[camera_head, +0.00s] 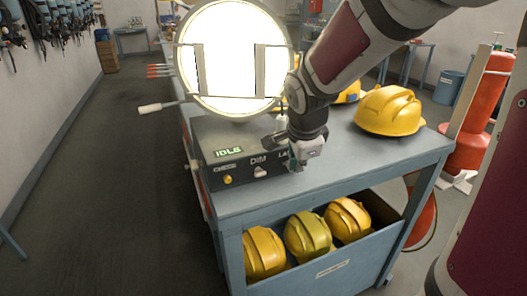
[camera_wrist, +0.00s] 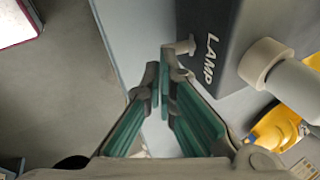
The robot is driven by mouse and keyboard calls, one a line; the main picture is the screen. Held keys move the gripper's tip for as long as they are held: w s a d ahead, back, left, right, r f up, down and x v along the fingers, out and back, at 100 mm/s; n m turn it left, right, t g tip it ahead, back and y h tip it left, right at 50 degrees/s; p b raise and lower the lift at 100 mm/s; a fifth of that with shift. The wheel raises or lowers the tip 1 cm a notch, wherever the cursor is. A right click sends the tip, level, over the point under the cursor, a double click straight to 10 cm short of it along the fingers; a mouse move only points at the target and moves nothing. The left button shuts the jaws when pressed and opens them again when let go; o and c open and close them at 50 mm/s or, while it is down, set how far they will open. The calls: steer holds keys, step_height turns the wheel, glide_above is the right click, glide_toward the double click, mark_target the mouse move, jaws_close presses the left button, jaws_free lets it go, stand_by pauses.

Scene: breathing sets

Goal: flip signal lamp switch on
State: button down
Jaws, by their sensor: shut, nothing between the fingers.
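The signal lamp has a large round bright white face (camera_head: 226,60) on a dark grey control box (camera_head: 215,135) standing on the bench. The box front carries a green IDLE display, a yellow CHECK knob (camera_head: 228,179), a DIM switch (camera_head: 261,172) and a LAMP label, partly hidden by my gripper in the head view. In the wrist view a small pale switch lever (camera_wrist: 183,47) sticks out beside the word LAMP. My gripper (camera_head: 297,163) is at the box's right front corner. Its green-padded fingers (camera_wrist: 160,82) are shut and empty, tips close beside the lever; I cannot tell whether they touch.
Yellow helmets (camera_head: 389,111) lie on the bench top (camera_head: 340,162) to the right, and several more fill the bin (camera_head: 335,268) below. Floor at left is clear.

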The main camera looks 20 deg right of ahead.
steer(key=shift+f+b, duration=0.2)
steer(key=shift+b, duration=0.2)
steer(key=shift+w+r, duration=0.35)
steer(key=shift+w, duration=0.3)
